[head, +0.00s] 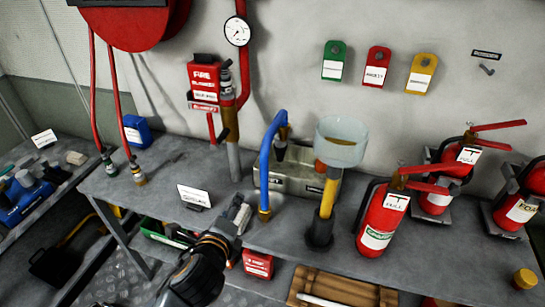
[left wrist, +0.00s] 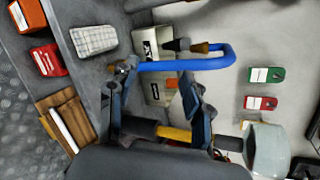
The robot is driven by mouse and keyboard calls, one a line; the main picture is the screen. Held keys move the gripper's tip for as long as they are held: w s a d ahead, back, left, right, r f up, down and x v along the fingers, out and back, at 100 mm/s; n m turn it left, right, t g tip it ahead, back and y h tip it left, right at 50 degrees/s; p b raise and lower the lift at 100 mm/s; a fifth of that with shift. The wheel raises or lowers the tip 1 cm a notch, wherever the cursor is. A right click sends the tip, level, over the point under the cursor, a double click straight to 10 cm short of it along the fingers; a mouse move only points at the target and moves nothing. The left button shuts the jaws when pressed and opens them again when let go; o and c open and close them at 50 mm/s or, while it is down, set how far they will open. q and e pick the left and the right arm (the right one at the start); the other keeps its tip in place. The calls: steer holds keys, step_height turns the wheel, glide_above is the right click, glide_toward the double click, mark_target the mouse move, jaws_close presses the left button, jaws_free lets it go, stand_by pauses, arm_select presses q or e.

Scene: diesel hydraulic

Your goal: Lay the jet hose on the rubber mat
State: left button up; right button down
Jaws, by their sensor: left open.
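A blue curved hose (head: 266,160) with brass-coloured ends, which looks like the jet hose, arches upright at the front of a metal basin on the bench. It also shows in the left wrist view (left wrist: 190,65), running across beyond the fingertips. My left gripper (head: 240,212) is left of the hose near the bench's front edge. In the left wrist view its fingers (left wrist: 155,72) are spread apart, with nothing visibly held. One fingertip overlaps the hose's lower end; I cannot tell whether they touch. I cannot clearly identify a rubber mat. My right gripper is not in view.
A yellow post with a clear bowl (head: 341,142) stands right of the hose. Several red extinguishers (head: 381,219) stand further right. A white sign (head: 195,196) stands on the bench (head: 150,209) to the left. A red box (head: 258,263) is below the front edge.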

arm_select(q)
steer(key=w+d+r+m+t+h, duration=0.3)
steer(key=w+d+r+m+h, duration=0.25)
steer(key=m, duration=0.95)
steer(key=m+y+p, duration=0.1)
steer(key=m, duration=0.1)
glide_toward(271, 130)
steer(key=w, duration=0.1)
steer(key=w+d, duration=0.1)
steer(key=w, duration=0.1)
steer(key=w+d+f, duration=0.1)
steer(key=shift+w+f, duration=0.15)
steer(key=shift+w, duration=0.45)
steer(key=shift+p+x, duration=0.6)
steer(key=shift+x, duration=1.7)
steer(key=shift+a, duration=0.15)
steer(key=shift+c, duration=0.3)
jaws_close()
